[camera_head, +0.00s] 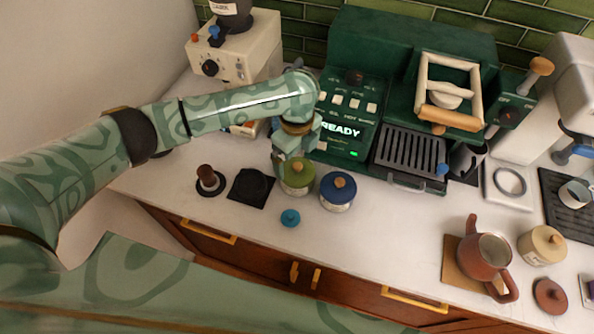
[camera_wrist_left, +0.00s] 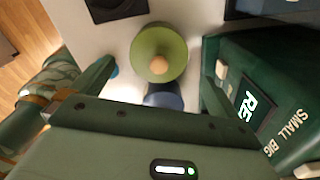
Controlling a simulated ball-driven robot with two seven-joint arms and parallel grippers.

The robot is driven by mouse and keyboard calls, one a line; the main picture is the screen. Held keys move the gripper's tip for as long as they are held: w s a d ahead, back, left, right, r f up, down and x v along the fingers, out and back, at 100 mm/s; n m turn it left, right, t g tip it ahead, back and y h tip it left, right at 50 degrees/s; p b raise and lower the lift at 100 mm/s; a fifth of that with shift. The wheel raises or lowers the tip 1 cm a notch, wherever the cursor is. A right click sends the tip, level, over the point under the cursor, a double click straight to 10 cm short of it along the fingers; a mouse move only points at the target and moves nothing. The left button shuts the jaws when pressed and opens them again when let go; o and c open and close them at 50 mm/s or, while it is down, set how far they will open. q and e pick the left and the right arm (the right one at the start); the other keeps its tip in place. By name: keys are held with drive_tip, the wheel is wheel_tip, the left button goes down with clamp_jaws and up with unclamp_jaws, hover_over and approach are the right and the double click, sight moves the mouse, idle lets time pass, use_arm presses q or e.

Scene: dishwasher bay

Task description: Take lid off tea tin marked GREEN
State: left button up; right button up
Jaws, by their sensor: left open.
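The tea tin with a green lid (camera_head: 297,179) and a round wooden knob stands upright on the white counter, left of the blue-lidded tin (camera_head: 338,190). Its label is too small to read. My left gripper (camera_head: 292,157) is open just above and behind it, partly covering the lid. In the left wrist view the green lid (camera_wrist_left: 145,45) and its knob (camera_wrist_left: 158,65) lie between the two spread fingers, apart from both. The lid sits on the tin. My right gripper is not in view.
A small blue lid-like disc (camera_head: 290,218) lies in front of the tins. A black mat (camera_head: 250,187) and a tamper (camera_head: 208,181) are to the left. The green coffee machine (camera_head: 345,112) stands close behind on the right. A brown teapot (camera_head: 480,255) is far right.

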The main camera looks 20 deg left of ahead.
sight(298, 165)
use_arm(q)
wheel_tip(298, 165, down, 4)
drive_tip(key=shift+f+b, duration=0.25)
drive_tip(key=shift+b, duration=0.35)
drive_tip(key=shift+r, duration=0.1)
drive_tip(key=shift+c, duration=1.2)
drive_tip(key=c, duration=0.6)
drive_tip(key=shift+r, duration=0.1)
